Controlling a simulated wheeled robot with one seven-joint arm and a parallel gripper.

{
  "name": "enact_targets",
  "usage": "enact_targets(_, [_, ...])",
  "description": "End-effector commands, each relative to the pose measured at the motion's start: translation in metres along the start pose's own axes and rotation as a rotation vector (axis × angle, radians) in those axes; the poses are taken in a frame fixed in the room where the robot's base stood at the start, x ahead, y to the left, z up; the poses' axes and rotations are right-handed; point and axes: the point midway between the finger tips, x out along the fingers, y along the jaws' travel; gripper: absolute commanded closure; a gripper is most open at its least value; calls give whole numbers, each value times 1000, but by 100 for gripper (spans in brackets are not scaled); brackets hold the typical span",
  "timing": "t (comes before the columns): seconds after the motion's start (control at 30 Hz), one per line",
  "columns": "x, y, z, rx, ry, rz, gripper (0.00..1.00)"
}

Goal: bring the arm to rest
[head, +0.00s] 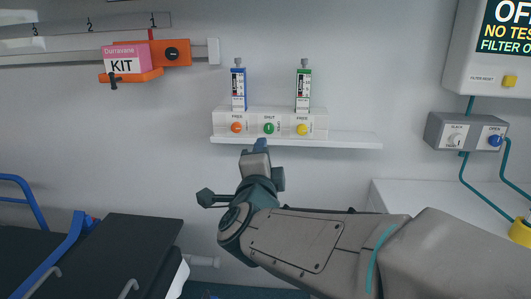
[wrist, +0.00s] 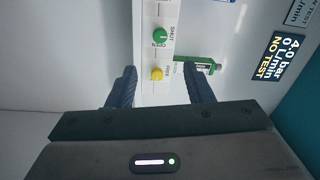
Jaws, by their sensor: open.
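My gripper (head: 261,147) is in front of the wall shelf, just below the white valve block (head: 285,119) in the head view. My arm reaches up to it from the lower right. In the wrist view my gripper (wrist: 161,82) shows two dark ribbed fingers spread apart with nothing held between them. The yellow knob (wrist: 157,73) shows between the fingers, and the green knob (wrist: 160,36) lies beyond it. I cannot tell whether a finger touches the block or the shelf.
A blue-banded flowmeter (head: 238,90) and a green-banded one (head: 303,90) stand on the block, above the shelf (head: 355,141). A pink kit box (head: 126,58) hangs on the left rail. A grey switch box (head: 466,133) is right. A dark stretcher (head: 110,255) stands lower left.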

Motion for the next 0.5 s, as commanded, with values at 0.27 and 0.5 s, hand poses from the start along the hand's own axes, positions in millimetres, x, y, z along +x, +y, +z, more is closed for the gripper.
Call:
enact_targets(0.27, [0, 0, 0, -1, -1, 0, 53])
enact_targets(0.5, [3, -14, -4, -125, -110, 39, 53])
